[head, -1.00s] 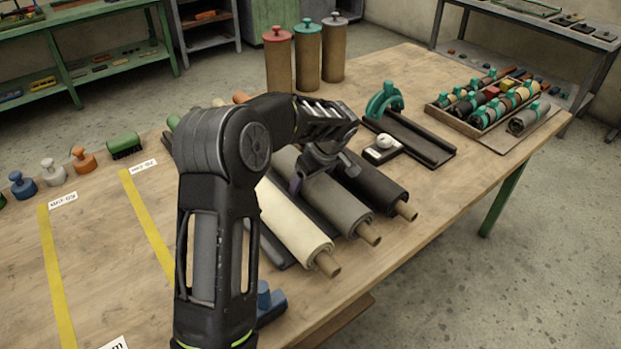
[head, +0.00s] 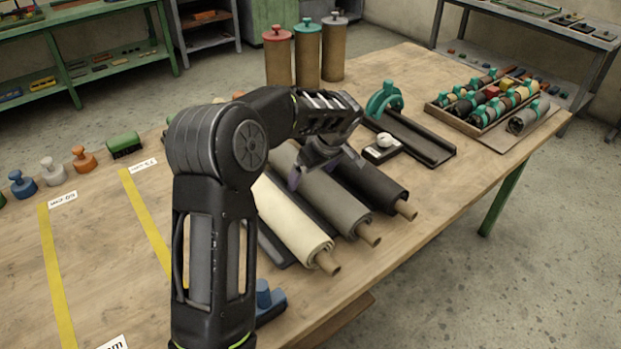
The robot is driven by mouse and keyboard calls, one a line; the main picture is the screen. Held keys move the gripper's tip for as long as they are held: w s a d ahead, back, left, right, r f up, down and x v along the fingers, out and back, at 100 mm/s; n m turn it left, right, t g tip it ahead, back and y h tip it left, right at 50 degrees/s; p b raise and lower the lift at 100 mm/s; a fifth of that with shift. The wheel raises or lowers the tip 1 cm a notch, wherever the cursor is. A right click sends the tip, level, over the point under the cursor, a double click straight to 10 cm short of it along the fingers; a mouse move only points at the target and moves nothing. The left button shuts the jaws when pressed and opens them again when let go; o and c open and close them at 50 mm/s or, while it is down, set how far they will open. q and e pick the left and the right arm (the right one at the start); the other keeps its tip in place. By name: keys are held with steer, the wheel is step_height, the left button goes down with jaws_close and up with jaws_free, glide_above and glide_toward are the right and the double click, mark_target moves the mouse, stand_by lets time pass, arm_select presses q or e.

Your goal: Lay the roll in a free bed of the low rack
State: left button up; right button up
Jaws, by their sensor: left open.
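Three rolls lie side by side on the low dark rack (head: 272,246): a cream roll (head: 292,225), a grey roll (head: 338,205) in the middle and a black roll (head: 372,188) on the right. Brown core ends stick out at their near ends. My left gripper (head: 325,172) is open above the far part of the grey roll, its fingers spread to either side. I cannot tell whether the fingers touch the roll. My left arm hides the far ends of the rolls and part of the rack. My right gripper is out of view.
A black trough (head: 424,142) with a teal arched piece (head: 385,98) and a small white-knobbed block (head: 382,147) lies right of the rolls. Three capped brown tubes (head: 307,55) stand behind. A tray of small rolls (head: 478,120) is far right. A blue piece (head: 268,302) sits near my arm.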

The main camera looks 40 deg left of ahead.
arm_select(q)
steer(key=v, duration=0.9)
steer(key=shift+d+r+b, duration=0.15)
steer(key=shift+r+b, duration=0.1)
steer(key=shift+b, duration=0.05)
